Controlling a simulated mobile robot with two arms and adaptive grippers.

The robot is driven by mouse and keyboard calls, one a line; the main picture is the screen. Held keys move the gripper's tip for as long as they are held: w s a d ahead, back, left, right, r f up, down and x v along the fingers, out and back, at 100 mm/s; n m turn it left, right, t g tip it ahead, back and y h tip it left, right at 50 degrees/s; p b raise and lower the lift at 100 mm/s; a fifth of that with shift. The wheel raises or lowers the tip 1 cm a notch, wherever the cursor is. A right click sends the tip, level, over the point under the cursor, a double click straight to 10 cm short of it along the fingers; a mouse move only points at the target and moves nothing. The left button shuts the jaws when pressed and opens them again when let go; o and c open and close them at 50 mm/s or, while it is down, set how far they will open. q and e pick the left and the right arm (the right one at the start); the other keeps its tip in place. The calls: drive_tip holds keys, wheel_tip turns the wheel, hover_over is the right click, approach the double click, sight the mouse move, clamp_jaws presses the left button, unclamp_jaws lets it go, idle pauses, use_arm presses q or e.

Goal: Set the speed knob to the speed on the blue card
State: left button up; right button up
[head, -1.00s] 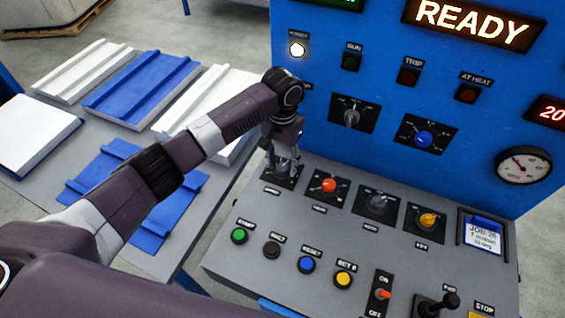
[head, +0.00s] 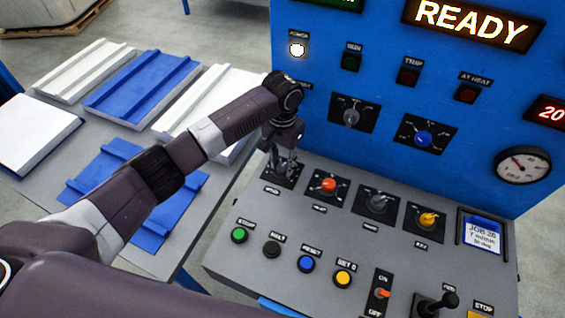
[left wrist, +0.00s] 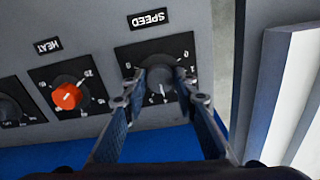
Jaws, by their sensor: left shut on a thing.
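The speed knob (left wrist: 160,74), grey on a black dial plate under the upside-down label SPEED, is between the fingertips of my left gripper (left wrist: 160,80) in the left wrist view. The left gripper is shut on the knob; a white pointer mark shows near its lower edge. In the head view the left gripper (head: 284,163) comes down onto the leftmost dial of the sloped panel and hides most of the knob. The blue card (head: 483,236) sits in a holder at the panel's right; it seems to read JOB 26 and 7 m/min, with small blurred text. My right gripper is not in view.
The orange heat knob (head: 329,185) is beside the speed dial. A grey knob (head: 377,202) and a yellow knob (head: 427,219) follow to the right. Several push buttons lie in front. A table (head: 205,215) with blue and white panels stands left.

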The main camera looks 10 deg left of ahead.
use_arm(q)
drive_tip(key=shift+r+m+p, duration=0.2)
drive_tip(key=shift+m+p, duration=0.4)
drive_tip(key=shift+p, duration=0.15)
drive_tip(key=m+p, duration=0.2)
drive_tip(key=shift+m, duration=0.3)
drive_tip(key=m+p, duration=0.2)
drive_tip(key=m, duration=0.2)
drive_tip(key=shift+w, duration=0.1)
drive_tip(key=m+p, duration=0.1)
drive_tip(key=m, duration=0.4)
drive_tip(key=shift+f, duration=0.1)
drive_tip(key=m, duration=0.4)
drive_tip(key=shift+m, duration=0.3)
drive_tip(key=o, duration=1.2)
drive_tip(key=shift+c, duration=0.2)
